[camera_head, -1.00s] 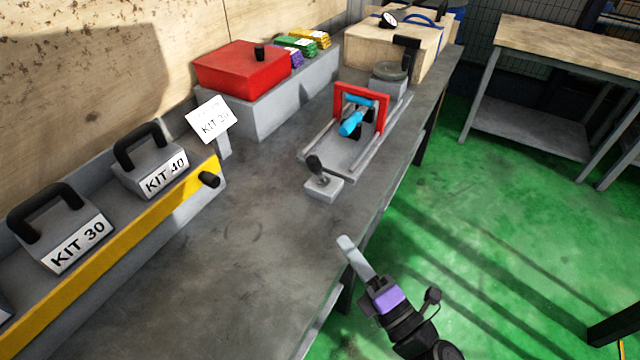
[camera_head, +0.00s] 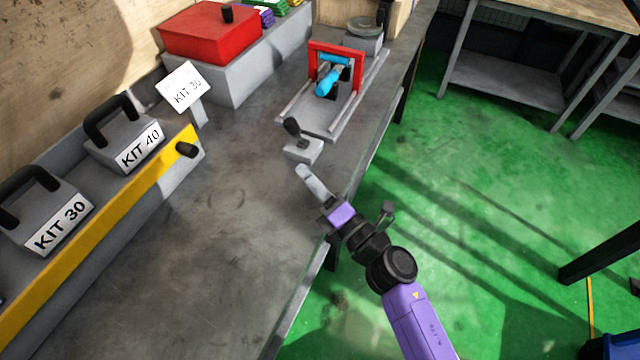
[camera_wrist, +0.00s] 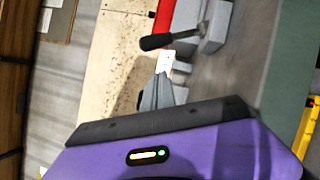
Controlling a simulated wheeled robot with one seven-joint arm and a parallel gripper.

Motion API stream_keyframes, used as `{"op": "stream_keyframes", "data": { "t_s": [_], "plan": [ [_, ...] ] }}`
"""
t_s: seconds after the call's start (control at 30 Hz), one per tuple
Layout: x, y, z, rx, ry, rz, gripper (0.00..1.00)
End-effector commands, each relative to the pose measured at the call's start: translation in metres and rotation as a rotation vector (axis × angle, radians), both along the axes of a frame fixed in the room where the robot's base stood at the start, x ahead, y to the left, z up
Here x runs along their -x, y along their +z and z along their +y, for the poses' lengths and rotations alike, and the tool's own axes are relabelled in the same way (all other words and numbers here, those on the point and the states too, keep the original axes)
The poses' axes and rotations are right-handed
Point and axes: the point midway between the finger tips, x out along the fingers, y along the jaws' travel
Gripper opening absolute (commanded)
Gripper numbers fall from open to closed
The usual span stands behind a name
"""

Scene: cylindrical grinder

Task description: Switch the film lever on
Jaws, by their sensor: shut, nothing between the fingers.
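A lever with a black handle (camera_head: 292,128) stands on a small light grey base (camera_head: 304,151) near the bench's right edge. The handle leans up and to the left in the head view. In the wrist view the black handle (camera_wrist: 156,41) lies across the top middle, just beyond my fingers. My gripper (camera_head: 305,172) is shut and empty, just in front of the base on the near side. Its grey fingers (camera_wrist: 163,88) also show in the wrist view. I see no clear contact with the lever.
A grey fixture with a red frame (camera_head: 313,60) and blue cylinder (camera_head: 328,80) stands behind the lever. A red box (camera_head: 208,35) is behind. The near bench top (camera_head: 200,270) is clear.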

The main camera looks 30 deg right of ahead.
Motion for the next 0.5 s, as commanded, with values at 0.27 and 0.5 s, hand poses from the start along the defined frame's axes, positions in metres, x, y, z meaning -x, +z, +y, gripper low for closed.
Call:
{"op": "stream_keyframes", "data": {
  "t_s": [0.27, 0.5],
  "plan": [
    [-0.047, 0.016, -0.002, 0.001, -0.003, 0.0, 0.0],
    [-0.063, 0.022, -0.013, 0.0, -0.001, 0.001, 0.0]
  ]
}}
